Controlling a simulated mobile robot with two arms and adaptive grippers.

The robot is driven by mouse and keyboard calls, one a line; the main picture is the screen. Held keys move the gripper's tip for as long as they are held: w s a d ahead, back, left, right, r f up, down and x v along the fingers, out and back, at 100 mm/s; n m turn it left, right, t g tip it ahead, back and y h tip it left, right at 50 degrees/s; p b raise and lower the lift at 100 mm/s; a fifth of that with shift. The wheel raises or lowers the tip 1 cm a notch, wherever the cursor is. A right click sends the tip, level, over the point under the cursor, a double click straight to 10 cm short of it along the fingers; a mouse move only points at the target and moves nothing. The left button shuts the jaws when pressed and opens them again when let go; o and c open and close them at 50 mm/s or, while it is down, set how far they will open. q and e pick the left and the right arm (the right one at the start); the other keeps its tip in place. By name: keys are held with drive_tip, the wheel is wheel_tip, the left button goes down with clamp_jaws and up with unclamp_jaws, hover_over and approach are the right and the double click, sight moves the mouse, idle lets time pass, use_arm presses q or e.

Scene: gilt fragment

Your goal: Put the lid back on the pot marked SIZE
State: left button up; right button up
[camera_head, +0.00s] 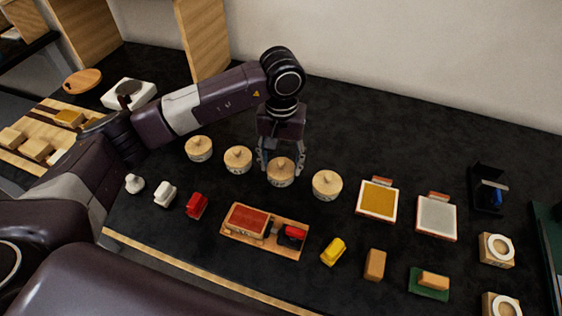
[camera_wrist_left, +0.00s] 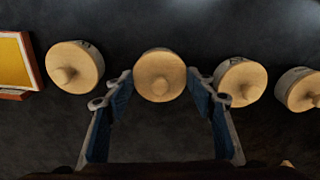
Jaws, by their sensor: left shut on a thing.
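Several round pots with pale wooden knobbed lids stand in a row on the black table. My left gripper (camera_head: 283,168) points down over the third pot from the left (camera_head: 281,180), its fingers on both sides of that pot's lid (camera_head: 281,164). It is shut on this lid, which also shows between the fingers in the left wrist view (camera_wrist_left: 160,75). The lid looks seated on or just above the pot; I cannot tell if it touches. The other pots (camera_head: 199,148), (camera_head: 238,159) and (camera_head: 327,184) have lids on. The dark lettering on their sides is too small to read. My right gripper is not in view.
In front lie a wooden tray (camera_head: 262,248) with a red block, a red stamp-like piece (camera_head: 196,206), white pieces (camera_head: 165,193) and a yellow piece (camera_head: 333,251). Framed yellow (camera_head: 377,199) and grey (camera_head: 436,216) pads lie right. The table behind the pots is clear.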

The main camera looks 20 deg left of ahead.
use_arm(q)
drive_tip(key=shift+b, duration=0.4)
idle(0.4)
drive_tip(key=o, duration=1.5)
drive_tip(key=shift+r+p, duration=1.2)
drive_tip(key=shift+r, duration=2.3)
drive_tip(key=shift+c, duration=0.2)
clamp_jaws()
